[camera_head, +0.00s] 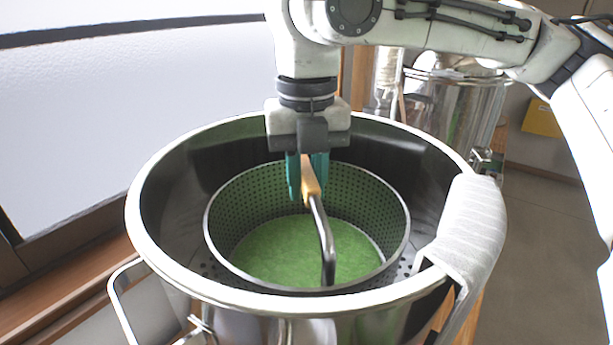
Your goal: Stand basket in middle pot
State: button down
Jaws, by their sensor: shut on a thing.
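The basket (395,210) is a round perforated metal basket with a green layer on its bottom and a tall arched handle (322,230) with a tan grip. It is inside the large steel pot (140,205), below the pot's rim and roughly upright. My gripper (308,178), with teal fingers, points down over the pot and is shut on the tan grip of the handle. A perforated plate (212,268) shows in the pot around the basket's lower edge. I cannot tell whether the basket rests on it.
A white cloth (470,228) is wrapped over the pot's right rim and handle. A bare metal handle (125,300) sticks out at the pot's left. Another steel vessel (465,110) stands behind at the right. A window with a wooden sill (60,290) is at the left.

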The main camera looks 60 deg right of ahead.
jog(key=c, duration=1)
grip_release()
jog(key=shift+f, duration=0.1)
jog(key=shift+o, duration=0.2)
notch_tip(320, 180, up, 12)
